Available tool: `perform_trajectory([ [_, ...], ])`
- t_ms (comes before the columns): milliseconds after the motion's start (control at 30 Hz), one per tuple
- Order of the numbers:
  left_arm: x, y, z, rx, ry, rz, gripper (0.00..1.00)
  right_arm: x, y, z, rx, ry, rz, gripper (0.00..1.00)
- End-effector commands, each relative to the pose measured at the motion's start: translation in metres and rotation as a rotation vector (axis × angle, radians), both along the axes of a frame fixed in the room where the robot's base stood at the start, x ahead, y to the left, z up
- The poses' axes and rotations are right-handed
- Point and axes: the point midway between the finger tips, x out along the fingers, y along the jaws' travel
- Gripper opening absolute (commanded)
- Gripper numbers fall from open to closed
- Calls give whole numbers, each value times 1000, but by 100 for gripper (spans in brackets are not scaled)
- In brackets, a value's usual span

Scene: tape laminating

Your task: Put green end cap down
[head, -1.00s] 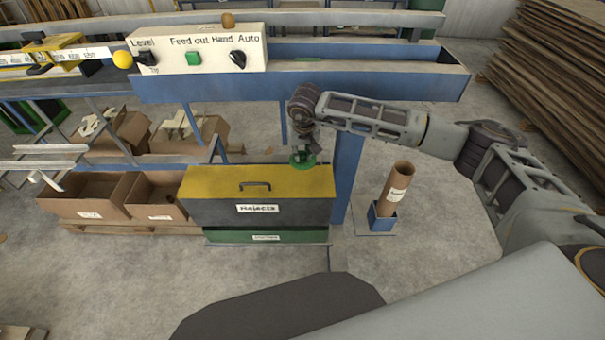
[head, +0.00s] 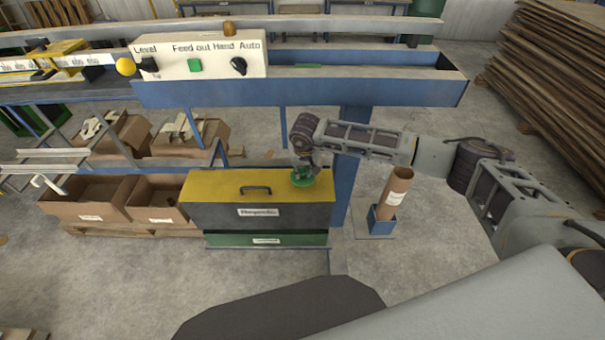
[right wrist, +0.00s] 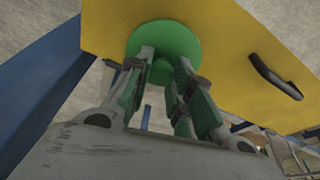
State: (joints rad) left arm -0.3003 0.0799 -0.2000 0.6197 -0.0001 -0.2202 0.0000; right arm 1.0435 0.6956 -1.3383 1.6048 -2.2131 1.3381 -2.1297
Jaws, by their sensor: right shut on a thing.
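The green end cap (head: 303,179) is a round disc at the right end of the yellow lid (head: 225,183) of the rejects box. My right gripper (head: 305,168) is shut on the cap from above. In the right wrist view the cap (right wrist: 163,45) lies flat over the yellow lid (right wrist: 225,45), between the fingertips of my right gripper (right wrist: 165,75). The cap is on or just above the lid; I cannot tell whether it touches. My left gripper is not in view.
The lid's black handle (head: 256,190) is left of the cap. A cardboard tube (head: 395,190) stands in a blue holder (head: 381,222) to the right. A blue post (head: 347,180) rises just behind the box. Cardboard boxes (head: 155,205) stand to the left.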

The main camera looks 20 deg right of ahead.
Motion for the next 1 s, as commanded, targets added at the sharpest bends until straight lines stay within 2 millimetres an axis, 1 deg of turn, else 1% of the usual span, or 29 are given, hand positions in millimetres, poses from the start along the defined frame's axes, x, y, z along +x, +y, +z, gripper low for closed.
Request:
perform_trajectory([
  [100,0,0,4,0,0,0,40,-1,0,-13,-1,2,0,0],
  [233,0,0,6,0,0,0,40,0,1,-23,0,1,1,0],
  [567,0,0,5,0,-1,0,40,0,0,-26,0,0,1,0],
  [733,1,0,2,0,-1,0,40,0,0,-29,0,0,1,0],
  [767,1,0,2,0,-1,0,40,0,0,-29,0,0,1,23],
  [900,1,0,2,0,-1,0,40,0,0,-28,0,0,1,41],
  [933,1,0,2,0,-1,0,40,0,0,-28,0,0,1,44],
  [1000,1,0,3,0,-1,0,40,0,0,-28,0,0,1,44],
])
